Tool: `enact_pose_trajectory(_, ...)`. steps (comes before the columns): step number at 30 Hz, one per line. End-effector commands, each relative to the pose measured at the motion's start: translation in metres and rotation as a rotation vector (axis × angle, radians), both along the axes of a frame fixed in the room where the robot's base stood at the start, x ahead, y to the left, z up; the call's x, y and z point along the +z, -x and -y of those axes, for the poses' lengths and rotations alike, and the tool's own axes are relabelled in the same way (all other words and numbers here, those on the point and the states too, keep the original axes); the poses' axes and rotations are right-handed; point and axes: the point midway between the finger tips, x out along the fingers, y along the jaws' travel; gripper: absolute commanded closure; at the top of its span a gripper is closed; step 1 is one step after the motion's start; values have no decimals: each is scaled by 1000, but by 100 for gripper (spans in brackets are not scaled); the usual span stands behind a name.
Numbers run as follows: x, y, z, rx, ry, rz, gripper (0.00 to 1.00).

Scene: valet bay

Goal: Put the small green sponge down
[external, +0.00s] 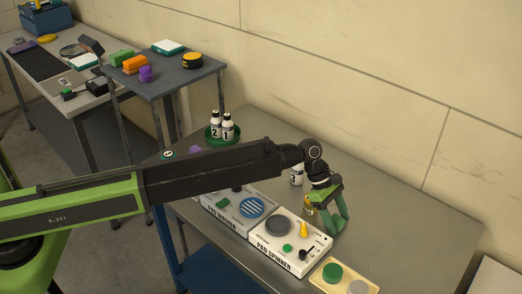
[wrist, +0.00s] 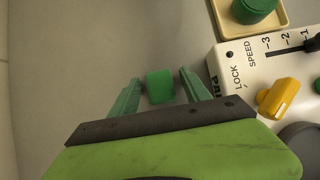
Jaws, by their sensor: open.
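The small green sponge (wrist: 160,86) shows in the wrist view between the fingertips of my gripper (wrist: 160,77). A gap shows on each side of it, and the fingers are apart. It appears to lie on the grey table top; exact contact underneath is hidden. In the external view my gripper (external: 335,221) points down at the table beside the right end of the pad spinner (external: 289,260). I cannot make out the sponge there among the green fingers.
A cream tray (external: 326,286) with a green and a grey round pad sits in front of the spinner. The pad washer (external: 232,221) is left of it. A white bottle (external: 296,178) stands behind. A green bowl (external: 210,137) holds two bottles. The table's right side is clear.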

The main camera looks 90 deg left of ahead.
Motion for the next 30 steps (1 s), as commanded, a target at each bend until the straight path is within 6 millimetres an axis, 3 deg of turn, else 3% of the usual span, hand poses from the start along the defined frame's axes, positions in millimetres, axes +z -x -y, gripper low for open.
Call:
enact_pose_trajectory(8, 28, 9, -8, 1, 0, 0, 45)
enact_pose_trajectory(19, 101, 41, -40, 1, 0, 1, 45)
enact_pose_trajectory(26, 105, 47, -45, -4, -2, 0, 45)
enact_pose_trajectory(28, 102, 56, -35, -51, -27, 7, 45)
enact_pose_trajectory(30, 98, 78, -12, -177, -92, 28, 45)
